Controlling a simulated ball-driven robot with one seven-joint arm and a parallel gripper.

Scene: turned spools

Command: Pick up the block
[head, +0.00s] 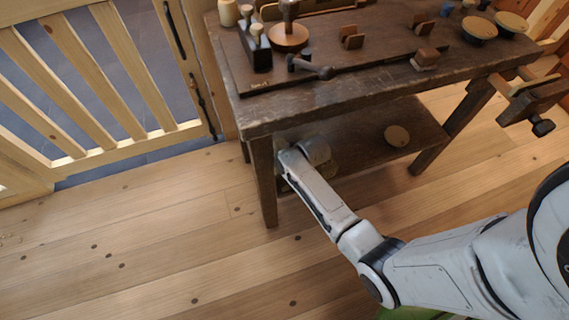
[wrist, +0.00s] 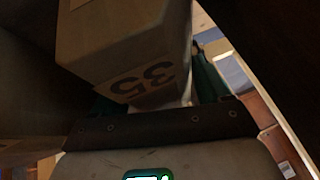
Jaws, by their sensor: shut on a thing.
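The block (wrist: 118,48) is a tan-brown box with a label reading 35, upside down in the wrist view. It fills the upper middle of that view, in the jaws of my gripper (wrist: 157,92). Green finger parts show on either side of its near end. My gripper is shut on the block. In the head view my forearm reaches in under the workbench top, at the left end of the lower shelf (head: 362,135). There the gripper and block are largely hidden by the arm and shade, so contact with the shelf cannot be told.
The dark workbench (head: 350,95) stands over the arm, its leg (head: 263,180) close on the left. Turned wooden pieces and tools lie on top. A round wooden disc (head: 397,135) lies on the lower shelf. A slatted gate (head: 95,90) is at left.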

